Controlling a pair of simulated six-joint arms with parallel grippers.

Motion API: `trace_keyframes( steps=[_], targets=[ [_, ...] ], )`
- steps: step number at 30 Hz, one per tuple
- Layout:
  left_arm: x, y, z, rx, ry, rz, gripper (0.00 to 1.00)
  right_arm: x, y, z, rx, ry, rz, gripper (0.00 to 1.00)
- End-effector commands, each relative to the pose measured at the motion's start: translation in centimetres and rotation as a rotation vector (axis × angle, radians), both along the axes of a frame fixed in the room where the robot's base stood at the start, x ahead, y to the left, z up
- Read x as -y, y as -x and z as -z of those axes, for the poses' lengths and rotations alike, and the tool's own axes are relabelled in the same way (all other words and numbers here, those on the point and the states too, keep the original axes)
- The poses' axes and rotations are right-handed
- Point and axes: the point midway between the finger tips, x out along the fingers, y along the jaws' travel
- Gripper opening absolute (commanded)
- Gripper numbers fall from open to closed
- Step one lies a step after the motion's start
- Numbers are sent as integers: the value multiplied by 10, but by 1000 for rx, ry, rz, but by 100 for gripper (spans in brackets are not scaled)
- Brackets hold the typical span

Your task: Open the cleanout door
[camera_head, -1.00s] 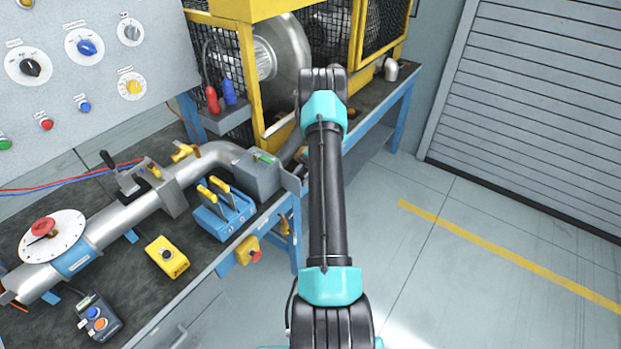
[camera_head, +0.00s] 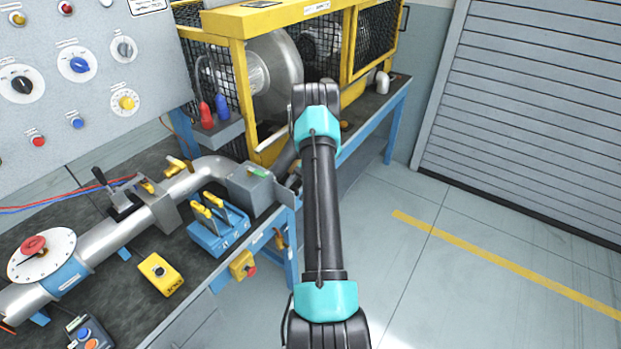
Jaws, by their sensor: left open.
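A grey metal box (camera_head: 250,189) with a green piece (camera_head: 258,172) on top sits at the right end of the silver pipe (camera_head: 120,232), at the bench's front edge. It looks like the part with the cleanout door, but I cannot tell whether the door is open. My left arm rises through the middle of the view and bends down behind its upper joint. My left gripper (camera_head: 286,180) is small, dark and partly hidden beside the right side of the box. It is open; I cannot tell whether it touches the box. My right gripper is out of view.
A blue block with yellow levers (camera_head: 219,230) and a yellow button box (camera_head: 160,273) stand in front of the pipe. A yellow-framed cage (camera_head: 237,90) with the blower is behind. A control panel (camera_head: 90,110) stands back left. The floor at right is clear.

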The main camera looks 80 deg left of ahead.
Motion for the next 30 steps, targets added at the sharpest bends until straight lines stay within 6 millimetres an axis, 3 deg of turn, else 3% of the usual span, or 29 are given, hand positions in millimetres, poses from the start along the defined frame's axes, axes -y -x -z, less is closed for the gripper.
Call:
trace_keyframes(
  steps=[18,30],
  targets=[
    [-60,-69,-36,1,-3,1,62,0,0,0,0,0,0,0],
    [-70,-80,-43,1,-1,0,62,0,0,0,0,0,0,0]
  ],
)
